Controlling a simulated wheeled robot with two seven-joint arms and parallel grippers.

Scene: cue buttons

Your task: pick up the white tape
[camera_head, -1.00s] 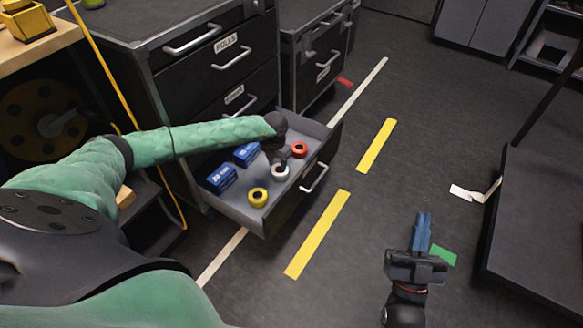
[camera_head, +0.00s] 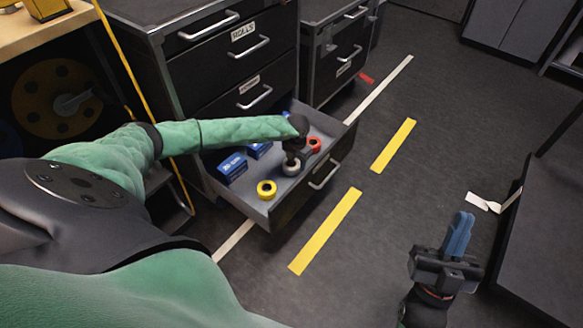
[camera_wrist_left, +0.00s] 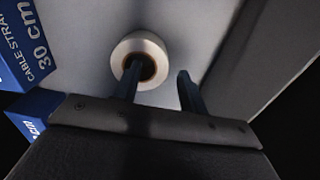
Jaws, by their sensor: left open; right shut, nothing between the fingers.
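The white tape (camera_head: 291,168) is a small roll with a dark centre hole, lying in the open drawer (camera_head: 247,200). It also shows in the left wrist view (camera_wrist_left: 141,58), just ahead of the fingers. My left gripper (camera_head: 291,158) reaches down into the drawer right over the tape and partly hides it. In the left wrist view its two fingers (camera_wrist_left: 158,90) are open, with one finger overlapping the roll's hole and the other to the roll's right. I cannot tell whether they touch it. My right gripper (camera_head: 460,235) is shut and empty, over the floor at the right.
A yellow tape roll (camera_head: 267,189) and a red tape roll (camera_head: 314,144) lie either side of the white one. Blue boxes (camera_head: 233,167) lie at the drawer's left. The drawer walls are close around the left gripper. Open floor (camera_head: 390,210) lies to the right.

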